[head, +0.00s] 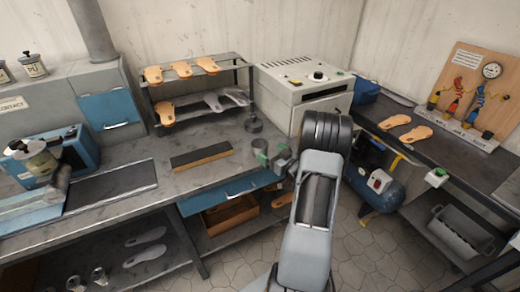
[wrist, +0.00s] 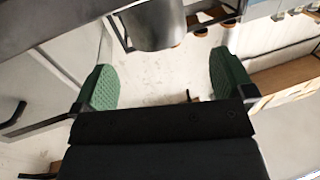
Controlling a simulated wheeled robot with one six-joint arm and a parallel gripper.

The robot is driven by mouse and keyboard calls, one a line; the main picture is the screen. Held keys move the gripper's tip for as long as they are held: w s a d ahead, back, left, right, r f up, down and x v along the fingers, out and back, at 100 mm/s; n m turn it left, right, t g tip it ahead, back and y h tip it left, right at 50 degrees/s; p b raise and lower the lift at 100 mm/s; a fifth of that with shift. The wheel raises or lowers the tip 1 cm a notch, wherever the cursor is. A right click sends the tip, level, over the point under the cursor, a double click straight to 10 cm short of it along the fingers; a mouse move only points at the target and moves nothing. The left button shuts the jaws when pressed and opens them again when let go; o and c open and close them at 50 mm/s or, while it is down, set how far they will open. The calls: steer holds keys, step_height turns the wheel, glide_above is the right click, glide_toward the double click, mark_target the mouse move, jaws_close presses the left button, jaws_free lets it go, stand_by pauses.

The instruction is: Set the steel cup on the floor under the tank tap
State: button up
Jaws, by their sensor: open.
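My gripper (head: 273,158) is over the front of the workbench, its green-padded fingers spread. In the wrist view my gripper (wrist: 163,82) is open, with nothing between the pads. A smooth grey metal body, probably the steel cup (wrist: 153,25), shows beyond the fingertips at the top, cut off by the frame edge. The blue tank (head: 378,188) lies low under the right-hand bench. A small yellow part, possibly its tap (head: 363,222), shows at its lower end.
A rack (head: 205,105) with sandals stands at the back of the bench, beside a pale oven-like box (head: 305,85). A dark brush-like block (head: 201,156) lies on the bench. Stone floor (head: 350,255) is clear in front of the tank. A grey bin (head: 460,235) sits at right.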

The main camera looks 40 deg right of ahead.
mark_target(266, 148)
steer(key=shift+w+a+f+p, duration=0.1)
steer(key=shift+w+p, duration=0.4)
steer(key=shift+w, duration=0.95)
steer(key=shift+w+a+p, duration=0.1)
steer(key=shift+w+p, duration=0.35)
steer(key=shift+w, duration=1)
steer(key=shift+c, duration=0.3)
steer(key=c, duration=1)
steer(key=shift+o, duration=0.2)
